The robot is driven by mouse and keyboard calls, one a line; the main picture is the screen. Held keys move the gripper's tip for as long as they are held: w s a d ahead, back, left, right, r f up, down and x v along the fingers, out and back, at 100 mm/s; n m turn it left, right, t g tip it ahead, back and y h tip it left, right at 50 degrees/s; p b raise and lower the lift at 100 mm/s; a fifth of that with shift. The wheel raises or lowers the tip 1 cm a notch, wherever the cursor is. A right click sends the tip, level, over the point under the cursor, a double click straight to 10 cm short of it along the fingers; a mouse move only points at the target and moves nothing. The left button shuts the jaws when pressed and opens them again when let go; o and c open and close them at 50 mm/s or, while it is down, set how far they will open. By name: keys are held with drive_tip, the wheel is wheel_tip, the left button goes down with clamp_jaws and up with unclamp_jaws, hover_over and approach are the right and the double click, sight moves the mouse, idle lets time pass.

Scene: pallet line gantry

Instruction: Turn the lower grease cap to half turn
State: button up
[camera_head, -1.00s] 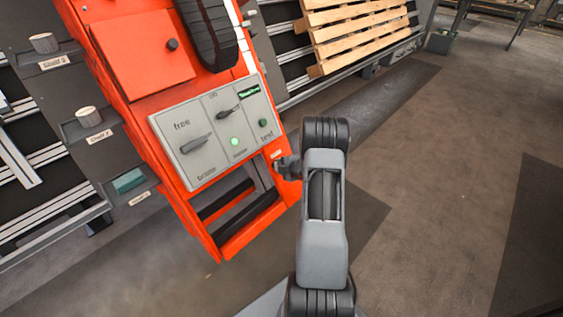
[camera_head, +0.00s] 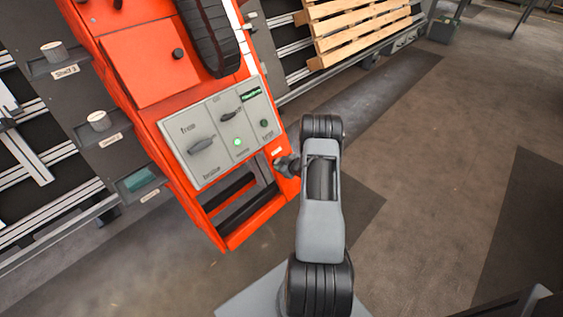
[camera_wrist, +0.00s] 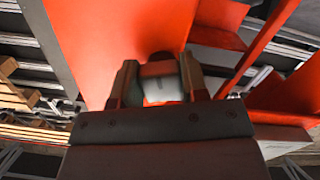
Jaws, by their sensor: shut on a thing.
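In the wrist view, my gripper (camera_wrist: 159,69) has its two fingers on either side of a small pale grey cap with a dark top, the grease cap (camera_wrist: 161,88), and is shut on it. The cap stands against the orange machine's panel. Whether it is the lower cap, and how far it is turned, I cannot tell. In the head view, my gripper (camera_head: 287,166) is a small dark shape at the right edge of the orange machine (camera_head: 140,75), mostly hidden by my arm. The cap cannot be made out there.
A grey control panel (camera_head: 218,160) with switches and a lit green lamp (camera_head: 238,142) is on the machine's face. A wooden pallet (camera_head: 360,27) lies at the back. The floor to the right is open.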

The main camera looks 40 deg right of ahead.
drive_tip(key=shift+m+p, duration=0.45)
drive_tip(key=shift+m, duration=0.65)
drive_tip(key=o, duration=0.9)
drive_tip(key=p+v, duration=0.3)
drive_tip(key=v, duration=1.1)
drive_tip(key=shift+w, duration=0.1)
